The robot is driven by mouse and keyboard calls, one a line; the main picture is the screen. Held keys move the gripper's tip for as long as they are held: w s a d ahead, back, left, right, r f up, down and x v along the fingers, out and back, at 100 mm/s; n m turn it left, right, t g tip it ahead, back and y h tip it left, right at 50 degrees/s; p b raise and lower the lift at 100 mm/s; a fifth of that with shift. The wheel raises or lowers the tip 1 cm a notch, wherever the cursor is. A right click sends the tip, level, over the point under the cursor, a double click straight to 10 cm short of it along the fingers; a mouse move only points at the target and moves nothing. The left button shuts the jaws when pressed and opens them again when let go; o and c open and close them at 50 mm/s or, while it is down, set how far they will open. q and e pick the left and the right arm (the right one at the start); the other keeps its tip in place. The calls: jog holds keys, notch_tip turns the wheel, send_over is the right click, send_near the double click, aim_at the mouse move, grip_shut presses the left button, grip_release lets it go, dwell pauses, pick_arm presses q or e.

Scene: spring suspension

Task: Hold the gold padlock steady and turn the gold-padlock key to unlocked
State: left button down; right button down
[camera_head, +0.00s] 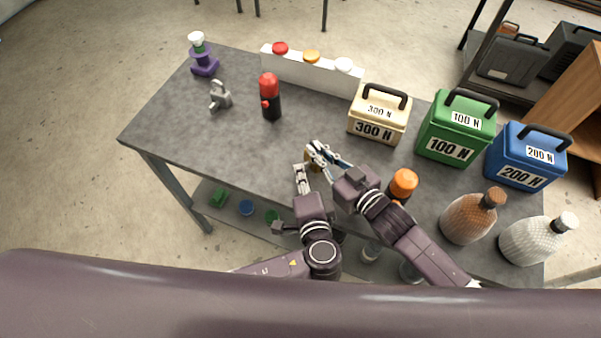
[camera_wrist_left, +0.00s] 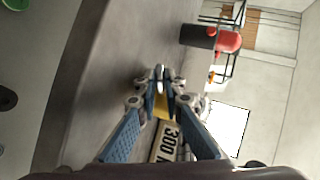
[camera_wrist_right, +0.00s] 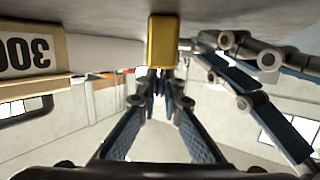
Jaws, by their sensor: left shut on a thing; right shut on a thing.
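The gold padlock (camera_wrist_right: 163,42) stands on the grey table in the right wrist view, and a little of it shows in the left wrist view (camera_wrist_left: 162,106) and between my grippers in the head view. My right gripper (camera_head: 313,147) is shut at the padlock's shackle end; the grip point is partly hidden by its fingers (camera_wrist_right: 158,82). My left gripper (camera_head: 299,168) is shut beside the padlock's face, where the key sits. Its fingertips (camera_wrist_left: 160,80) cover the key, so the key's angle cannot be told.
Cream (camera_head: 378,116), green (camera_head: 455,127) and blue (camera_head: 525,155) weight boxes stand to the right. An orange-capped thing (camera_head: 403,184) is close to my right arm. A red-and-black bottle (camera_head: 270,97) and a grey clamp-like part (camera_head: 220,97) stand left. The table's left front is clear.

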pick_arm(q)
jog(key=shift+d+f+t+y, duration=0.1)
jog(key=shift+f+t+y, duration=0.15)
jog(key=shift+t, duration=0.45)
jog(key=shift+m, duration=0.3)
jog(key=c, duration=2.3)
grip_release()
jog(key=shift+s, duration=0.1)
jog(key=v, duration=1.2)
